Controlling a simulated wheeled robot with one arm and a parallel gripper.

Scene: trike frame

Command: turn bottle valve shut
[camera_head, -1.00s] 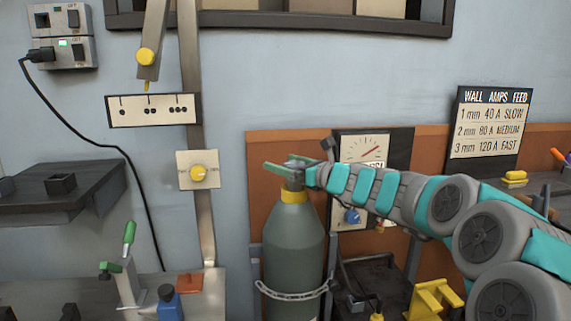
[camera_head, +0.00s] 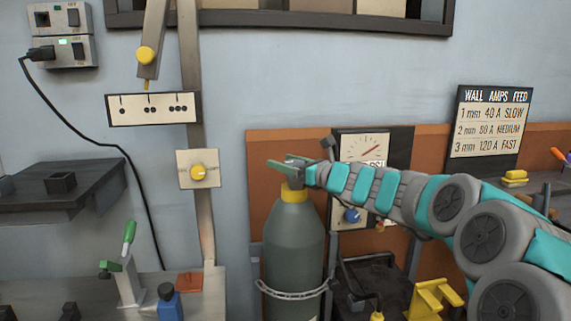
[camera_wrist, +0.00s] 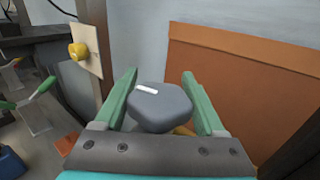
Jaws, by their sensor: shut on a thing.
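The gas bottle (camera_head: 293,245) stands upright against the orange panel in the head view, with a yellow collar (camera_head: 293,193) at its neck and a chain around its lower body. Its valve knob (camera_wrist: 160,106) is a grey, rounded many-sided handwheel with a white mark at its upper left in the wrist view. My gripper (camera_head: 288,164) reaches in from the right at the bottle's top. In the wrist view its green fingers (camera_wrist: 160,84) lie on either side of the knob and are shut on it. In the head view the fingers and wrist hide most of the knob.
A pressure gauge (camera_head: 364,147) and a blue knob (camera_head: 352,215) are just behind and right of the bottle. A green-handled clamp (camera_head: 128,265) and a blue container (camera_head: 169,303) stand on the bench at lower left.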

